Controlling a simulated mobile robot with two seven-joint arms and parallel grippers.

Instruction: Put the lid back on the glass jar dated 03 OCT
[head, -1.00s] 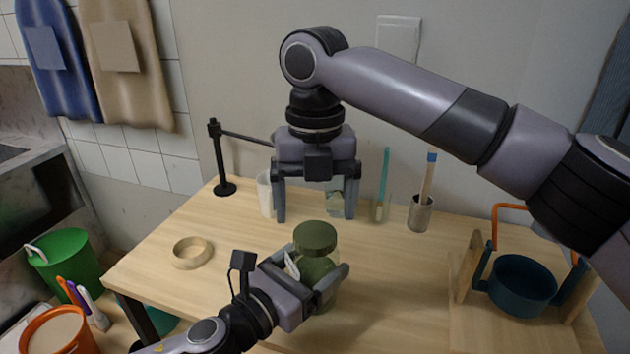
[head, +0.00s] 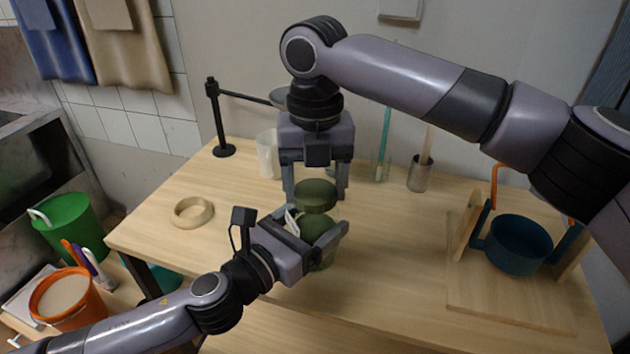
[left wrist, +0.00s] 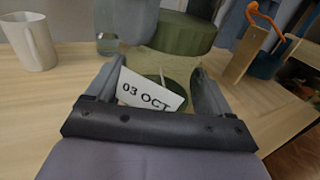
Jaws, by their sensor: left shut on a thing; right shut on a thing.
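The glass jar (head: 318,232) holds green contents and stands near the table's middle. Its white tag (left wrist: 148,92) reads 03 OCT in the left wrist view. My left gripper (head: 318,222) is shut around the jar from the front left. The round dark green lid (head: 315,194) is directly above the jar's mouth, roughly level; it also shows in the left wrist view (left wrist: 183,33). My right gripper (head: 315,188) points down from above and is shut on the lid, one finger at each side. I cannot tell whether the lid touches the rim.
A wooden ring (head: 192,212) lies at left. A white cup (head: 267,158), a black stand (head: 218,120) and a metal holder (head: 419,178) stand behind. A blue pot (head: 517,245) sits in a wooden frame at right. The table's front left is clear.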

